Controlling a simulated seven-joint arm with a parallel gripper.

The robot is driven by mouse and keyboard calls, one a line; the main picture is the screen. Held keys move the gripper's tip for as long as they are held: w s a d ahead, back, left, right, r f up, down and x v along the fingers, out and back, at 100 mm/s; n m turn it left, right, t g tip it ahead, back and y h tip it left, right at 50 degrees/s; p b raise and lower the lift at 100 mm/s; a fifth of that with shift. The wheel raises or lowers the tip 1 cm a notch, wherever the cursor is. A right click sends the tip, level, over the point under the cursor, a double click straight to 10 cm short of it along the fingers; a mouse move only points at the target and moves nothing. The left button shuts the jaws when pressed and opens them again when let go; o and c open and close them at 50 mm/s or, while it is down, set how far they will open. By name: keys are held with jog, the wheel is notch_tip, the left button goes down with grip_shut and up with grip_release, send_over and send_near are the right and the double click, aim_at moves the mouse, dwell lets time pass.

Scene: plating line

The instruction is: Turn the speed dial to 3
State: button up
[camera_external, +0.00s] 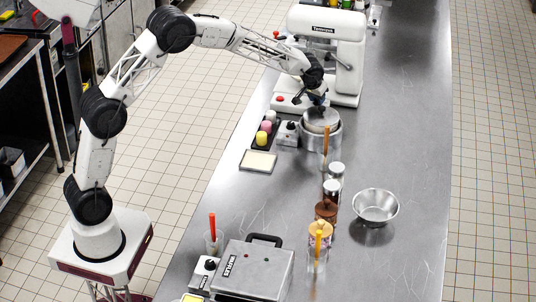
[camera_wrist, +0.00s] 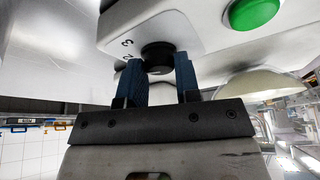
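The speed dial (camera_wrist: 158,52) is a round black knob on the white mixer, with the printed numbers 3 and 2 beside it in the wrist view. My gripper (camera_wrist: 159,66) has two blue fingers pointing at the dial. The fingers are apart, with the knob between or just beyond their tips; I cannot tell whether they touch it. The dial's pointer setting is not readable. In the external view the white stand mixer (camera_external: 328,28) stands at the back of the counter, and my gripper (camera_external: 318,103) is low in front of it. The dial is hidden there.
A green button (camera_wrist: 252,12) is on the mixer right of the dial. A metal pot (camera_external: 322,140) stands just under my gripper. A small device with a black knob (camera_external: 290,126) and a tray of coloured cups (camera_external: 264,135) are to its left. A metal bowl (camera_external: 376,207) stands nearer.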

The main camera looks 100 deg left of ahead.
jog(key=c, duration=0.3)
jog(key=shift+m, duration=0.4)
jog(key=shift+s+m+t+h, duration=0.15)
jog(key=shift+m+t+h, duration=0.4)
jog(key=shift+m, duration=1.15)
jog(key=shift+a+m+t+h, duration=0.1)
jog(key=shift+m+t+h, duration=0.25)
jog(key=shift+m, duration=0.75)
jog(key=shift+a+m+t+h, duration=0.1)
jog(key=shift+m+t+h, duration=0.2)
jog(key=shift+m, duration=0.8)
jog(key=o, duration=0.9)
